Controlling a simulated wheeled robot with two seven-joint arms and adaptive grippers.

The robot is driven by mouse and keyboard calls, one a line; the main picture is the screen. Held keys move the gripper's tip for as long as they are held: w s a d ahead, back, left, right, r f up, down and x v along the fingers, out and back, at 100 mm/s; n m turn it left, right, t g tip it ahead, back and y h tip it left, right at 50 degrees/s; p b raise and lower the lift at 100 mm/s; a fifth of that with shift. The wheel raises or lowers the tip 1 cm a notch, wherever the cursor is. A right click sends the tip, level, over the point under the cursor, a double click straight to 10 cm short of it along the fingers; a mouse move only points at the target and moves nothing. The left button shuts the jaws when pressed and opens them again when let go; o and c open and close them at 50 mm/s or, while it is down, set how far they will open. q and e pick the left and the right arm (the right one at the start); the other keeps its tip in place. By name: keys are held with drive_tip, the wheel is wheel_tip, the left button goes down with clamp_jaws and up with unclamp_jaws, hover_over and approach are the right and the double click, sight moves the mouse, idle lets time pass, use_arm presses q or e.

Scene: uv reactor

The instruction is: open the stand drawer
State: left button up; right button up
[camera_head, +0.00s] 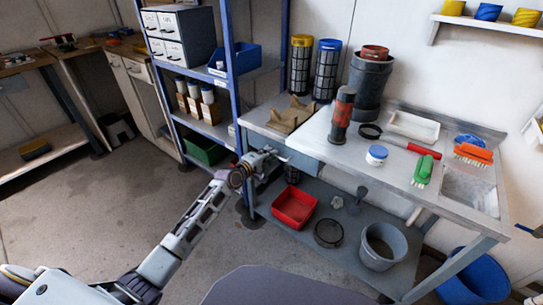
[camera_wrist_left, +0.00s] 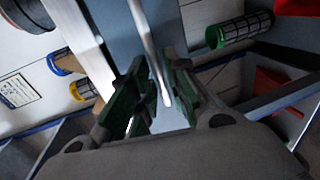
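The stand (camera_head: 345,158) is a light-topped workbench at the right of the head view. Its blue-grey drawer front (camera_head: 303,161) sits under the left part of the top and looks flush with the frame. A pale bar handle (camera_wrist_left: 148,45) shows in the left wrist view, in front of a blue-grey panel (camera_wrist_left: 117,35). My left gripper (camera_head: 277,156) is at the left end of the drawer front. In the wrist view its dark green fingers (camera_wrist_left: 158,72) stand on both sides of the bar, with small gaps visible. My right gripper is out of view.
A blue-framed shelf (camera_head: 233,75) stands close to my left arm. A red bin (camera_head: 294,207) and a grey bucket (camera_head: 383,247) sit on the stand's lower shelf. The floor at left is clear.

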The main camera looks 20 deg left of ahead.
use_arm(q)
drive_tip(key=shift+x, duration=0.85)
clamp_jaws()
